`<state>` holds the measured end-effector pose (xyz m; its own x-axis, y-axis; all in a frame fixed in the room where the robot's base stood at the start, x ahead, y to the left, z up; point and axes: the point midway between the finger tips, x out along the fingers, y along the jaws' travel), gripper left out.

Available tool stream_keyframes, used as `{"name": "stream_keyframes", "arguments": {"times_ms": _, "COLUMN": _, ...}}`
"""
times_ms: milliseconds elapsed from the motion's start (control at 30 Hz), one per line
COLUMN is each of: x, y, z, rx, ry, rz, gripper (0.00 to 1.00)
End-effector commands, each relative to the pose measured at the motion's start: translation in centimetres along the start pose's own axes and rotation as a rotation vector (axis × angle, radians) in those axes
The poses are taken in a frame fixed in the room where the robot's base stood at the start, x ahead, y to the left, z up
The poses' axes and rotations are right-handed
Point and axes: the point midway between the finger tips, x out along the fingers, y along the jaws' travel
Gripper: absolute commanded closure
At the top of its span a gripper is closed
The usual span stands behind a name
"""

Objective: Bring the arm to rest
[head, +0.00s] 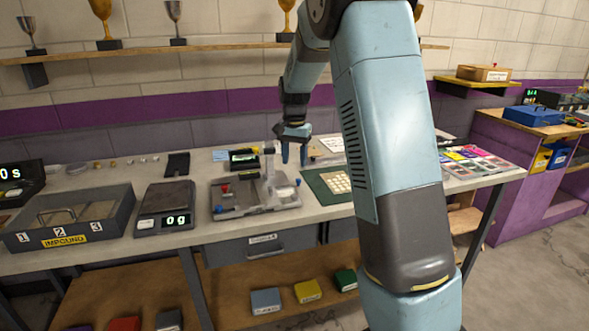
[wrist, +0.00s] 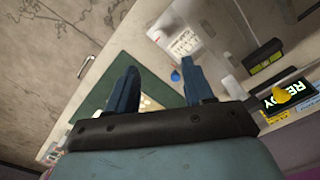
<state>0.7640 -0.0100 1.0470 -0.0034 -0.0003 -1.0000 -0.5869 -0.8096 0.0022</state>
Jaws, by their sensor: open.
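My gripper (head: 294,153) hangs over the workbench (head: 225,238), pointing down, with its blue fingers apart and nothing between them. In the wrist view my gripper (wrist: 158,85) also shows two separated blue fingers. My light-blue arm bends from the top of the head view and covers part of the bench. Below and right of the gripper lies a green mat (head: 318,184) with pale round pieces (head: 337,182) on it. The mat (wrist: 108,88) is partly hidden behind the fingers in the wrist view.
A grey fixture (head: 240,203) stands just left of the gripper. Left of it are a scale (head: 165,208) reading 0 g and a dark IMPOUND tray (head: 68,237). A trophy shelf (head: 150,53) runs along the wall above. Coloured cards (head: 478,162) lie at the bench's right end.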

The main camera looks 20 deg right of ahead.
Motion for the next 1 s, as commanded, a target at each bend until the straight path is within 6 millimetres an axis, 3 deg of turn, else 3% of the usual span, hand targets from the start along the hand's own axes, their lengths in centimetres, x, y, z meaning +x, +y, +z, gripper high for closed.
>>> {"name": "stream_keyframes", "arguments": {"times_ms": 567, "x": -1.5, "y": 0.5, "z": 0.6, "rx": -0.011, "ry": 0.007, "rz": -0.012, "gripper": 0.48}}
{"name": "stream_keyframes", "arguments": {"times_ms": 1000, "x": -9.1, "y": 6.0, "z": 8.1, "rx": -0.165, "ry": 0.094, "rz": -0.109, "gripper": 0.48}}
